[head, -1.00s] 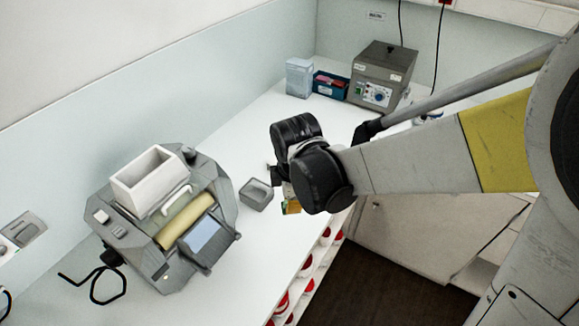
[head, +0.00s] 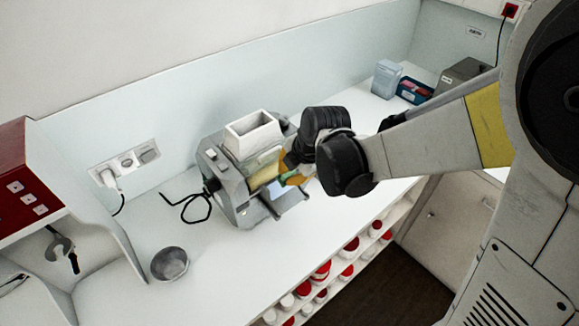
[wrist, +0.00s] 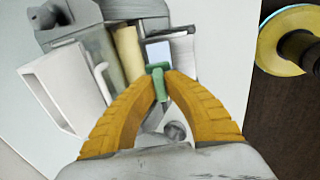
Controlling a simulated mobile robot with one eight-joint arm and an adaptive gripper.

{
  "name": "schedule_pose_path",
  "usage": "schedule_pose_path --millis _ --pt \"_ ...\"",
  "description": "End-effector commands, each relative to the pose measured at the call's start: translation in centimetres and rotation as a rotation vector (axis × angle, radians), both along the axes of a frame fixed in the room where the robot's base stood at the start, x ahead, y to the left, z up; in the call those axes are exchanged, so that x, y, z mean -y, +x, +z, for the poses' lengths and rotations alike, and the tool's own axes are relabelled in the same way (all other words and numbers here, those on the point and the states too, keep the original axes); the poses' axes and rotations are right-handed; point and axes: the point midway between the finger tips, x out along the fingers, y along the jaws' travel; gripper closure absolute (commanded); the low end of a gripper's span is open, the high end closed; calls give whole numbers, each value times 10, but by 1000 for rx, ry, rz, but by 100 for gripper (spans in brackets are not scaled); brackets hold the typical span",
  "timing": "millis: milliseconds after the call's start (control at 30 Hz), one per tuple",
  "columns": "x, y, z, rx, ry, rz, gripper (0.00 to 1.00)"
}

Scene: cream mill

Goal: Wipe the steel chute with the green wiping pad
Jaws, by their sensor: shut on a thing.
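My gripper (wrist: 160,76) has yellow-orange fingers and is shut on the green wiping pad (wrist: 160,84), whose green grip shows between the fingertips. In the head view my gripper (head: 290,179) is at the front right of the cream mill (head: 236,208), mostly behind my wrist. The steel chute (head: 293,197) slopes out from the mill's front. In the wrist view the chute (wrist: 184,50) is just beyond the fingertips, with a pale bluish face. The pad's underside is hidden, and I cannot tell whether it touches the chute.
The mill carries a white hopper (head: 254,136) and a yellowish roller (wrist: 129,53). A grey bowl (head: 170,264) stands at the left. Shelves of red-lidded jars (head: 320,272) lie below the counter.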

Motion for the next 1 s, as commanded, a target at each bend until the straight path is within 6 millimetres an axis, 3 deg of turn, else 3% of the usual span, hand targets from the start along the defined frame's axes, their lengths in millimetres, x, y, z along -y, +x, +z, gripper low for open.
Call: schedule_pose_path --millis 400,700,1000 --pt "-13 19 -54 -1 -1 0 100" --pt "5 -8 -66 0 1 -2 100" --pt "10 -14 -68 0 0 -1 100"
